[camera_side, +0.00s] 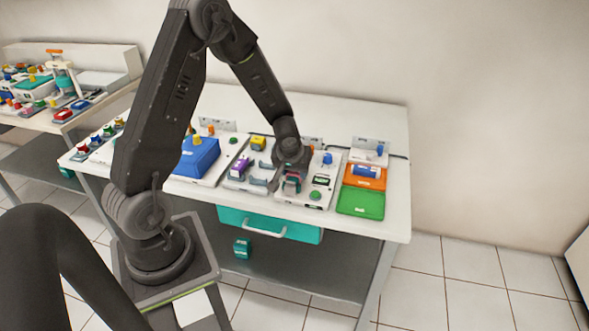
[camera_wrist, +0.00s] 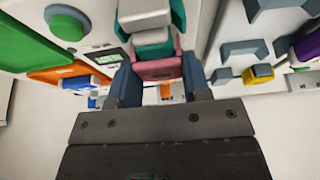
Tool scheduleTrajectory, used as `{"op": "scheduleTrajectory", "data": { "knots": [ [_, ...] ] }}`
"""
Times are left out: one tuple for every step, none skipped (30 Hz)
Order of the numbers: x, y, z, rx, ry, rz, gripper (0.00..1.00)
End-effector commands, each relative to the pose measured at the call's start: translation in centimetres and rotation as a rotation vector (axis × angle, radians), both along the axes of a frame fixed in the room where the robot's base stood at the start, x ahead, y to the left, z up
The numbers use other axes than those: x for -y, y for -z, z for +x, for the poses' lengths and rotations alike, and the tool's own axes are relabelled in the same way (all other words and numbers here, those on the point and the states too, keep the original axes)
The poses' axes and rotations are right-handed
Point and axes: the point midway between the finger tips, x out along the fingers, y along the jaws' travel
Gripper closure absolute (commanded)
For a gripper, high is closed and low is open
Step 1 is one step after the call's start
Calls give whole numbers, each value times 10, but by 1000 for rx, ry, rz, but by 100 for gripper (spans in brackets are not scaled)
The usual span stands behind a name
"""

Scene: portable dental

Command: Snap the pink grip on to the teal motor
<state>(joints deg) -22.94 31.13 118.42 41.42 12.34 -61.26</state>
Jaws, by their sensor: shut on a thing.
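My gripper (camera_wrist: 160,85) is shut on the pink grip (camera_wrist: 158,70), with one dark finger on each side of it. In the side view, my gripper (camera_side: 291,178) is low over the white panel, with the pink grip (camera_side: 291,187) at its tip. The teal motor (camera_wrist: 153,50) shows directly beyond the pink grip in the wrist view, with a grey-white block beyond it. The pink grip overlaps the teal part or lies right against it. I cannot tell whether it is fully seated. In the side view the arm hides most of the motor.
A green pad (camera_side: 360,202) and an orange tray (camera_side: 364,177) lie to the right. A green button (camera_side: 315,196) is close by. A purple block (camera_side: 240,168), a yellow block (camera_side: 258,143) and grey brackets (camera_side: 265,164) stand left of the gripper. A blue box (camera_side: 196,158) is farther left.

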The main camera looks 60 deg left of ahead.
Motion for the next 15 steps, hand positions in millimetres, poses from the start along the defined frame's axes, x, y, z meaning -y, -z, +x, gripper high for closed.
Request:
{"op": "scheduleTrajectory", "data": {
  "knots": [
    [0, 0, 0, 0, 0, 0, 78],
    [0, 0, 0, 0, 0, 0, 78],
    [0, 0, 0, 0, 0, 0, 78],
    [0, 0, 0, 0, 0, 0, 78],
    [0, 0, 0, 0, 0, 0, 78],
    [0, 0, 0, 0, 0, 0, 78],
    [0, 0, 0, 0, 0, 0, 78],
    [0, 0, 0, 0, 0, 0, 78],
    [0, 0, 0, 0, 0, 0, 78],
    [0, 0, 0, 0, 0, 0, 53],
    [0, 0, 0, 0, 0, 0, 50],
    [0, 0, 0, 0, 0, 0, 47],
    [0, 0, 0, 0, 0, 0, 44],
    [0, 0, 0, 0, 0, 0, 41],
    [0, 0, 0, 0, 0, 0, 37]
  ]
}}
